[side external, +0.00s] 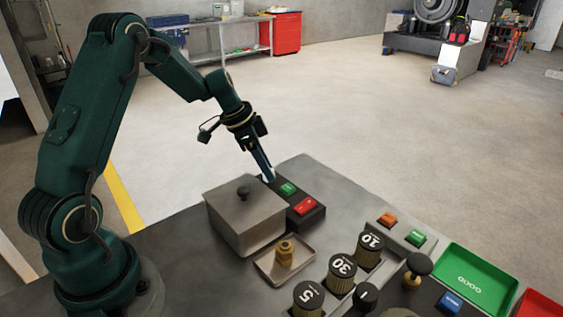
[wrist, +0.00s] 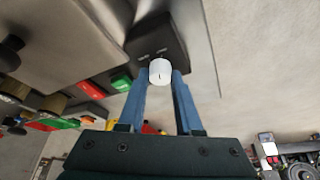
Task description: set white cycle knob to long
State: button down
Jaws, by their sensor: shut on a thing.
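The white cycle knob (wrist: 159,72) sits on the dark control box (wrist: 157,40). A short dark mark shows on the knob's face, and small pale labels beside it are too small to read. My gripper (wrist: 160,80) has its two blue fingers on either side of the knob, shut on it. In the side view my gripper (side external: 268,172) reaches down to the far end of the control box (side external: 318,212), and the knob is mostly hidden there by the fingers.
The box carries a green button (side external: 288,188) and a red button (side external: 305,206). A grey lidded bin (side external: 245,222) stands close at its left. A brass piece (side external: 285,253) in a shallow tray, several numbered knobs and a green tray (side external: 470,283) lie nearer the camera.

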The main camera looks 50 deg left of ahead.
jog(key=shift+m, duration=0.6)
jog(key=shift+g, duration=0.3)
jog(key=c, duration=0.6)
grip_release()
jog(key=shift+v, duration=2.55)
jog(key=shift+a, duration=0.15)
